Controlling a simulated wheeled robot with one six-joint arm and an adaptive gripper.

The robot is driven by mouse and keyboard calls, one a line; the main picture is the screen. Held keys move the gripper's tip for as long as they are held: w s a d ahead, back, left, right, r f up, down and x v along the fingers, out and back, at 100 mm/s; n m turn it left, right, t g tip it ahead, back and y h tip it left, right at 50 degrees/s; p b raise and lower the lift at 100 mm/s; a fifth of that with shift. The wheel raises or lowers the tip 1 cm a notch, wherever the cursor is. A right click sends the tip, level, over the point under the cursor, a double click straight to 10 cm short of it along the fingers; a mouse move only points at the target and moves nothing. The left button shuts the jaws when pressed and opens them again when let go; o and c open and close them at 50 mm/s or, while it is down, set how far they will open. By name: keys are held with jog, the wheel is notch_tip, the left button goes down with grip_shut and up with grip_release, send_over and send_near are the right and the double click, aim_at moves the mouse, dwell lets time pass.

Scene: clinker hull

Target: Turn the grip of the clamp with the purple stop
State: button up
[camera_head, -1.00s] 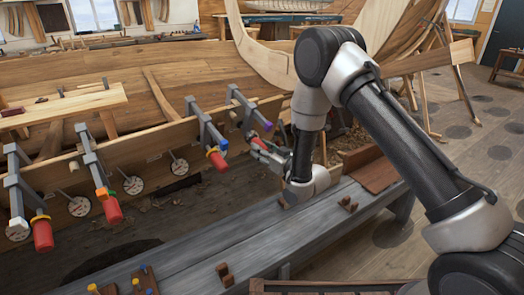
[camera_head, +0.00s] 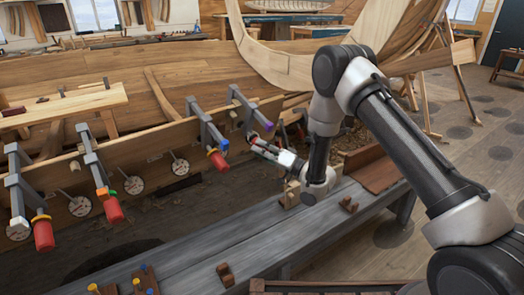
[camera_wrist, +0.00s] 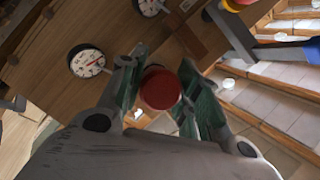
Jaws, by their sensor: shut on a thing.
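The clamp with the purple stop (camera_head: 268,126) is the rightmost one on the plank, a grey bar clamp (camera_head: 238,98) with a red grip (camera_head: 257,141) at its lower end. My gripper (camera_head: 262,147) is at that grip, reaching in from the right. In the wrist view the round red end of the grip (camera_wrist: 160,88) sits between the two green-padded fingers of my gripper (camera_wrist: 158,92), which are shut on it. The grip is partly covered by the fingers in the head view. The purple stop is not clear in the wrist view.
Dial gauges (camera_head: 180,167) sit along the plank (camera_head: 148,152); one also shows in the wrist view (camera_wrist: 86,62). A grey bench (camera_head: 215,240) runs below, with wooden blocks on it.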

jog(key=shift+s+f+m+y, duration=0.1)
jog(key=shift+m+y, duration=0.3)
jog(key=shift+m, duration=0.3)
jog(key=o, duration=1)
jog(key=shift+o, duration=0.2)
jog(key=shift+d, duration=0.15)
jog(key=v, duration=1.1)
jog(key=shift+s+d, duration=0.15)
jog(key=shift+d, duration=0.2)
jog(key=shift+f, duration=0.1)
